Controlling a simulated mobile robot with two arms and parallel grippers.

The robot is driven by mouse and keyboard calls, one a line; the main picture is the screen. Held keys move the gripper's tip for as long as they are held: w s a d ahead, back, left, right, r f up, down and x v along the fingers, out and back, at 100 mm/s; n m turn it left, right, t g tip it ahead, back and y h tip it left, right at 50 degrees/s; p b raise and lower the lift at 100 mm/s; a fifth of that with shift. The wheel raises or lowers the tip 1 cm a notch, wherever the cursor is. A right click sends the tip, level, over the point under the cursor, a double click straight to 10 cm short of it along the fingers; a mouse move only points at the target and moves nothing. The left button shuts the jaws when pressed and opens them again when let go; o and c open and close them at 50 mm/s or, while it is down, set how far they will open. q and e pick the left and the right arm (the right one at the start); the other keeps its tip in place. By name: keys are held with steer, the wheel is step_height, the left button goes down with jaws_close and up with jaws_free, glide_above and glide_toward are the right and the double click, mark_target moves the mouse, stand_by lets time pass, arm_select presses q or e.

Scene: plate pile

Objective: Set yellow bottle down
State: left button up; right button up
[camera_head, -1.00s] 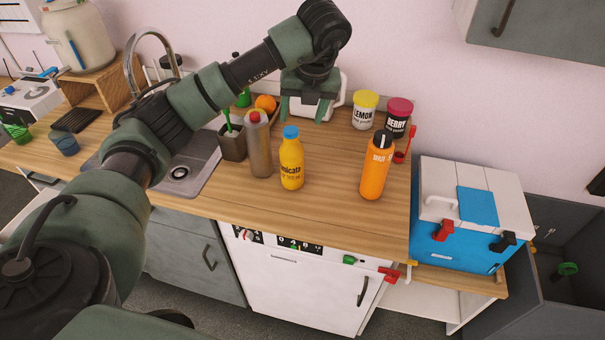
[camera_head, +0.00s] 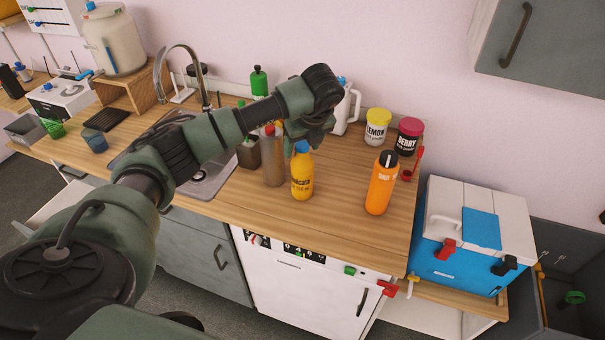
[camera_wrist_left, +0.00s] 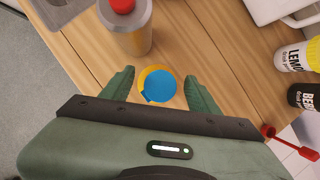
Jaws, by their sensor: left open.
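The yellow bottle (camera_head: 302,178) with a blue cap stands upright on the wooden counter (camera_head: 340,222). My left gripper (camera_head: 305,148) is right at its top, from behind and above in the head view. In the left wrist view the bottle's blue cap (camera_wrist_left: 159,88) lies between the two open fingers (camera_wrist_left: 160,92), with a gap visible on each side. The bottle's body is mostly hidden below its cap there. My right gripper is not in view.
A grey bottle with a red cap (camera_head: 272,160) stands close to the left of the yellow bottle. An orange bottle (camera_head: 381,185) stands to the right. Lemon (camera_head: 376,128) and berry (camera_head: 408,137) jars are behind. The front counter is clear.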

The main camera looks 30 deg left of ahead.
arm_select(q)
jaws_close()
stand_by(0.4)
